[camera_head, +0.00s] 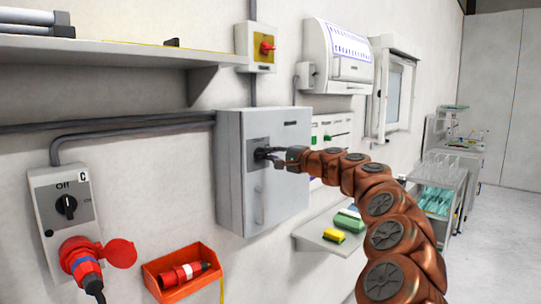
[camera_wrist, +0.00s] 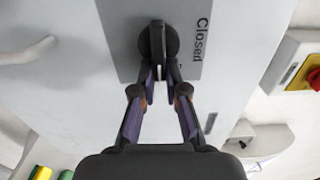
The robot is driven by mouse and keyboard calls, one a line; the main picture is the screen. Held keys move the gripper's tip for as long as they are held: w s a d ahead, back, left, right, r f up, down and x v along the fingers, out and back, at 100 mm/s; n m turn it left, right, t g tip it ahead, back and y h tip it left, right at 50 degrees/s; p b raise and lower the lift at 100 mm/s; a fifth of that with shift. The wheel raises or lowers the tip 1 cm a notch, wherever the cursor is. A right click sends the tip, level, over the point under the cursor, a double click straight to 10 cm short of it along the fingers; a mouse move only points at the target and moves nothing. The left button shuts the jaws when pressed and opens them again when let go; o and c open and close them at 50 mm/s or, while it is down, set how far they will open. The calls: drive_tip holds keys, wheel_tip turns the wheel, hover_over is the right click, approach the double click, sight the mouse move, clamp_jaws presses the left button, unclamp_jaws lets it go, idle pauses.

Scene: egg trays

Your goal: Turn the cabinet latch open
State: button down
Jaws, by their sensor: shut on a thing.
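The grey cabinet (camera_head: 235,190) hangs on the wall in the middle of the head view. Its latch is a dark round knob with a raised grip (camera_wrist: 157,38), on a grey plate (camera_wrist: 128,52) marked "Closed" in the wrist view. My gripper (camera_wrist: 160,76) has its two fingers on either side of the latch grip, shut on it. In the head view my gripper (camera_head: 275,155) reaches the cabinet front from the right and covers part of the latch. The cabinet door looks shut.
A handle (camera_head: 259,204) sits below the latch. A red rotary switch (camera_head: 267,47) is above the cabinet. A shelf (camera_head: 110,50) is at upper left, a switch box (camera_head: 55,185) and orange bin (camera_head: 160,267) at lower left. A low shelf (camera_head: 322,238) is below right.

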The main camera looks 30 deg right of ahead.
drive_tip(key=c, duration=1.2)
unclamp_jaws()
drive_tip(key=shift+d, duration=0.1)
drive_tip(key=v, duration=1.2)
